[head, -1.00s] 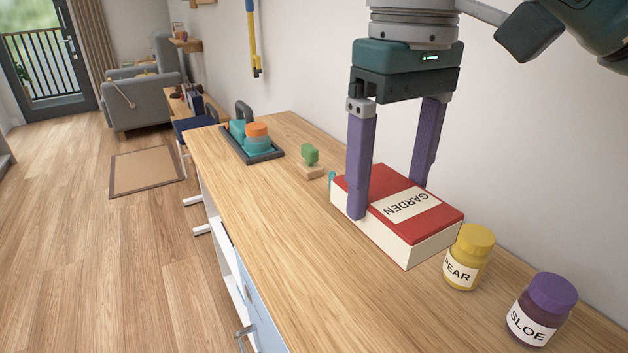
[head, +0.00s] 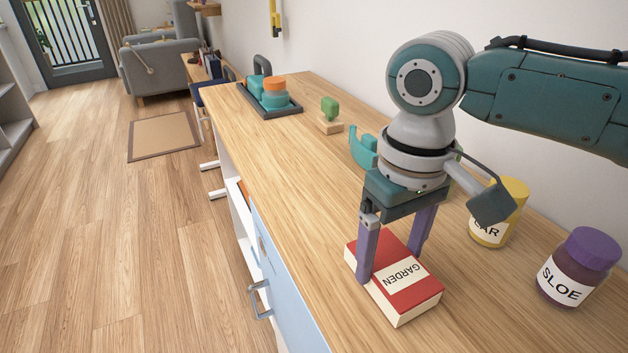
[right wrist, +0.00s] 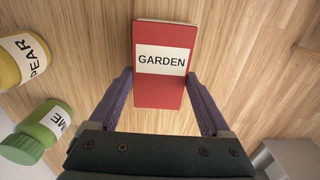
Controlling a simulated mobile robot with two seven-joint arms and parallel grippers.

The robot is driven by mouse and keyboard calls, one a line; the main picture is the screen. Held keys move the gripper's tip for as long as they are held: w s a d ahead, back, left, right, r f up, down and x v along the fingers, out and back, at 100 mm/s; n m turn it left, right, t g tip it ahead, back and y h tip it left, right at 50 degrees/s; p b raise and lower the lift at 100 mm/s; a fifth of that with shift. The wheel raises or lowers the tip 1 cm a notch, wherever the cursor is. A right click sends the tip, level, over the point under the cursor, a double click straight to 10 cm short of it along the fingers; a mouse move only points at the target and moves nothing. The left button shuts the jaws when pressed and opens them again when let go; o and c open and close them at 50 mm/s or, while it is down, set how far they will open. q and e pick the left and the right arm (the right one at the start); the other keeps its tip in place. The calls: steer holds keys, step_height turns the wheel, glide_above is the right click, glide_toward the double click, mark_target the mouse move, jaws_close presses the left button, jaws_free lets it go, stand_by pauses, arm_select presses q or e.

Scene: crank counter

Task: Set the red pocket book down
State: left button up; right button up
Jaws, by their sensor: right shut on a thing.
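The red pocket book (head: 408,292) has a cream label reading GARDEN and pale page edges. It lies flat, cover up, near the counter's front edge; I cannot tell whether it touches the wood. My right gripper (head: 390,265) points down with its purple fingers on the book's two long sides, shut on it. In the right wrist view the book (right wrist: 165,95) sits between the fingers of the gripper (right wrist: 160,80), reaching out past their tips. My left gripper is not in view.
On the wooden counter (head: 320,190), the yellow PEAR jar (head: 487,232) and purple-lidded SLOE jar (head: 575,275) stand to the right. A green-lidded jar (right wrist: 48,122) shows in the wrist view. A teal object (head: 363,150), green-topped stamp (head: 330,112) and dark tray (head: 275,112) stand farther back.

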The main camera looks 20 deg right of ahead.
mark_target(389, 261)
steer(key=shift+f, duration=0.15)
steer(key=o, duration=1.3)
step_height(389, 261, up, 12)
steer(key=p, duration=0.3)
steer(key=s+a+f+n+t+y, duration=0.2)
steer(key=s+a+f+n, duration=0.1)
steer(key=s+a+f, duration=0.45)
steer(key=shift+m+t+h, duration=0.8)
steer(key=shift+m+h, duration=0.1)
steer(key=s+d, duration=0.1)
steer(key=s, duration=0.2)
steer(key=s+d+r, duration=0.1)
steer(key=s+d, duration=0.1)
steer(key=s, duration=0.1)
steer(key=s+d, duration=0.2)
steer(key=s, duration=0.1)
steer(key=shift+s+d+r, duration=0.2)
steer(key=shift+d, duration=0.05)
